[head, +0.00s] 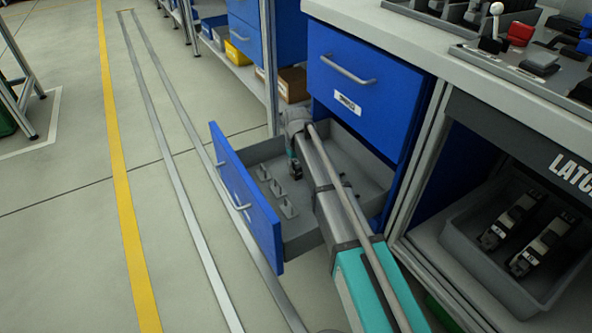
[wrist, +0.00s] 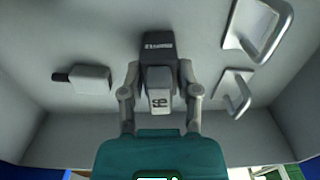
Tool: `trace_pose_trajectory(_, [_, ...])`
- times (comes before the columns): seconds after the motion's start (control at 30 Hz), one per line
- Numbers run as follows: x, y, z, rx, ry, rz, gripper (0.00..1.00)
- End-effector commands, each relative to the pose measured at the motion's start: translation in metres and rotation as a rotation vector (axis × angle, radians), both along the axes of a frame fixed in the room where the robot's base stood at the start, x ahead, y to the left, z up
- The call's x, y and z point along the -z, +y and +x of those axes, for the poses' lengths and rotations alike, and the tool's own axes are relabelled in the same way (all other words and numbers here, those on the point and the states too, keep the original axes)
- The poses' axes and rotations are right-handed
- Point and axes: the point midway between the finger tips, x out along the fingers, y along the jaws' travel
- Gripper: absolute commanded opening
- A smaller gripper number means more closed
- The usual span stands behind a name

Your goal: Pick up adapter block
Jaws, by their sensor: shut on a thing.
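My gripper (wrist: 159,72) reaches down into an open blue-fronted drawer and is shut on a block, dark grey at its far end and light grey nearer, with small markings. I take it for the adapter block (wrist: 160,102); a finger lies on each side of it. It is over the drawer's grey floor; I cannot tell whether it touches it. In the head view my gripper (head: 295,170) is small and dark inside the drawer (head: 245,197), and the block is hard to make out there.
Grey bracket-like parts (head: 277,188) lie in the drawer; two show at right in the wrist view (wrist: 236,92). A light grey piece with a dark end (wrist: 88,79) lies at left. Drawer walls surround my gripper. A bin with two dark parts (head: 515,297) stands at right.

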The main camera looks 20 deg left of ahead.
Motion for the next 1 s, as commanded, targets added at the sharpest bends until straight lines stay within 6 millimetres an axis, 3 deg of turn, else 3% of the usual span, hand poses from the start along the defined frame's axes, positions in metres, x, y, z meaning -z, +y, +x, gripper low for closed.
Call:
trace_pose_trajectory(0.57, [-0.008, 0.000, 0.000, 0.000, 0.000, 0.000, 0.00])
trace_pose_trajectory(0.9, [-0.035, 0.000, 0.000, 0.000, 0.000, 0.000, 0.00])
trace_pose_trajectory(1.0, [-0.046, 0.000, -0.010, -0.001, 0.000, 0.000, 0.00])
